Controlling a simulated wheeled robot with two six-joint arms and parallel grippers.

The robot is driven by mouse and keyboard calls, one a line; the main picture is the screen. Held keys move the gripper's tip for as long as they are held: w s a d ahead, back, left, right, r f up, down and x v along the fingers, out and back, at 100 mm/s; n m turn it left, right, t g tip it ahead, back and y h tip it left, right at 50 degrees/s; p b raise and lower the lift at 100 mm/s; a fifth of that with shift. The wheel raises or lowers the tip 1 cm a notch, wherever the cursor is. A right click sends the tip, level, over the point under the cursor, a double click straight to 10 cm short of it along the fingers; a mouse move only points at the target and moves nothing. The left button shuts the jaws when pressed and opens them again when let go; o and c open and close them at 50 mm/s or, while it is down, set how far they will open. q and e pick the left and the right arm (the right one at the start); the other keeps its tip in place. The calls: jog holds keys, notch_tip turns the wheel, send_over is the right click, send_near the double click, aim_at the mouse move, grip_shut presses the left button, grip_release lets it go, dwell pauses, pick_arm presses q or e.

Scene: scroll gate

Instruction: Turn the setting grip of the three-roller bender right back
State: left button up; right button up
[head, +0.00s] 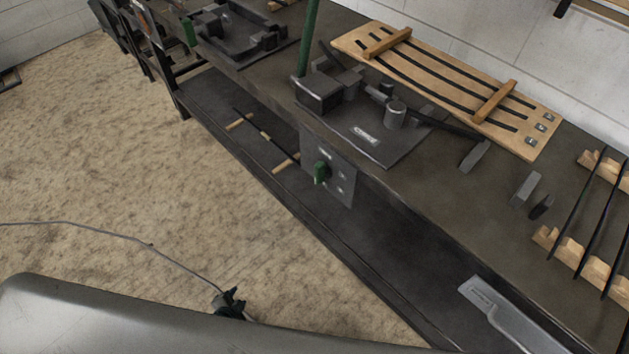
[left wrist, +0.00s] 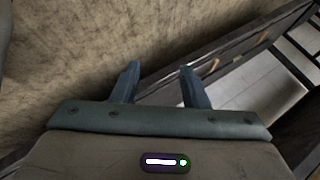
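The three-roller bender (head: 365,133) sits on a dark plate at the bench's front edge in the head view, with a tall green lever (head: 308,38) rising at its left. A grey panel (head: 341,185) hangs below this edge and carries a green grip (head: 321,172). In the head view, a small dark shape that seems to be my left gripper (head: 231,303) is largely hidden, well left of the green grip. My right gripper is not in view.
A wooden board with dark strips (head: 440,87) lies behind the bender. A rack of dark rods (head: 590,215) stands at right. The bench's lower shelf (head: 345,238) runs below the panel. A light grey flat piece (head: 490,302) shows at lower right. The floor (head: 130,170) is open at left.

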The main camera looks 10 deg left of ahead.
pick_arm(q)
jog(key=w+d+r+m+t+h+b, duration=0.1)
jog(key=w+d+r+m+t+b, duration=0.15)
jog(key=w+r+m, duration=0.35)
jog(key=w+d+r+m+t+h+b, duration=0.1)
jog(key=w+d+r+m+t+h, duration=0.25)
jog(key=w, duration=0.55)
jog(key=m+h+b, duration=0.5)
jog(key=m+h, duration=0.2)
jog(key=m, duration=1.7)
send_near(316, 173)
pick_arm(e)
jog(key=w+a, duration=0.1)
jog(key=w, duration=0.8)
pick_arm(q)
jog(key=shift+n, duration=0.25)
jog(key=p+x, duration=0.1)
jog(key=x, duration=0.8)
jog(key=shift+w+d+f, duration=0.1)
jog(key=shift+w+f, duration=0.05)
jog(key=shift+w, duration=0.1)
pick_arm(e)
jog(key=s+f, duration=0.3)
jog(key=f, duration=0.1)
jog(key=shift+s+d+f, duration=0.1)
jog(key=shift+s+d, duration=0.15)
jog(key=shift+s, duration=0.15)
pick_arm(q)
grip_shut()
